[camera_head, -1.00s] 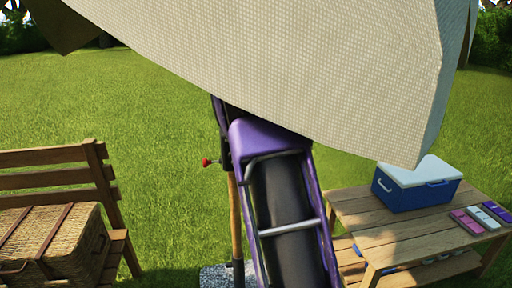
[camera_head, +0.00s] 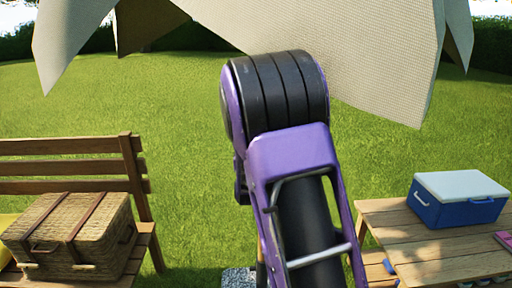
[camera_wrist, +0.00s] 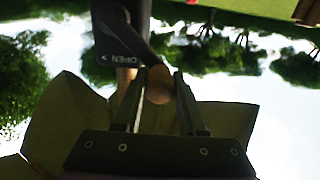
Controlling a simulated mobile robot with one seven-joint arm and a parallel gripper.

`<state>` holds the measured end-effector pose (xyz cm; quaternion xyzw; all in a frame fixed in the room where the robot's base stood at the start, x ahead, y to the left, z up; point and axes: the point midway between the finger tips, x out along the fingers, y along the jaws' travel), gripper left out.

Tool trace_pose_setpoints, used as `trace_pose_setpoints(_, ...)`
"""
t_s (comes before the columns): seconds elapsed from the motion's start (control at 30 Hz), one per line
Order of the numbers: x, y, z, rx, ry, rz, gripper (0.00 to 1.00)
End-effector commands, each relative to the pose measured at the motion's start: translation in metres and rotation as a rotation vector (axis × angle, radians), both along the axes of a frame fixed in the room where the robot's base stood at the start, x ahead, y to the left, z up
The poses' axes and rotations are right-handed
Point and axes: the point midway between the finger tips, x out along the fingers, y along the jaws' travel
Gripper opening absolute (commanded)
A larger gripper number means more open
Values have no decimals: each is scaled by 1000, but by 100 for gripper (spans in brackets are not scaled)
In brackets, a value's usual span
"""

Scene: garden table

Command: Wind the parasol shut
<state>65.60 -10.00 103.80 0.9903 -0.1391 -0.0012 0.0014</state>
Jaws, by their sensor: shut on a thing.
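The cream parasol canopy (camera_head: 375,60) fills the top of the head view, its panels hanging as drooping flaps with pointed corners. It also shows in the wrist view (camera_wrist: 60,125), behind my gripper. In the wrist view, a dark crank arm (camera_wrist: 125,35) marked "OPEN" with an arrow reaches down to a rounded brown knob (camera_wrist: 159,92). My gripper (camera_wrist: 158,80) is shut on this knob, one finger on each side. Part of the wooden pole (camera_wrist: 125,78) shows behind the crank. In the head view my arm hides the crank, my gripper and most of the pole.
A wooden bench (camera_head: 60,170) with a wicker basket (camera_head: 105,215) stands at left. A wooden table (camera_head: 440,250) with a blue and white cooler (camera_head: 455,200) stands at right. The speckled parasol base (camera_head: 238,278) shows at the bottom. Open lawn (camera_head: 180,100) lies behind.

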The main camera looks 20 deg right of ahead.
Motion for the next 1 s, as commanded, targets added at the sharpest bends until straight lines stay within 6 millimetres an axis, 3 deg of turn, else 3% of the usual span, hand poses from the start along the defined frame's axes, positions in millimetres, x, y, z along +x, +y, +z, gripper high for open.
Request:
trace_pose_setpoints(0.1,4,14,-17,0,-4,7,0)
trace_pose_setpoints(0.4,8,27,-44,-1,-3,8,0)
trace_pose_setpoints(0.67,8,27,-75,-1,-2,9,0)
trace_pose_setpoints(1.0,3,11,-111,0,1,9,0)
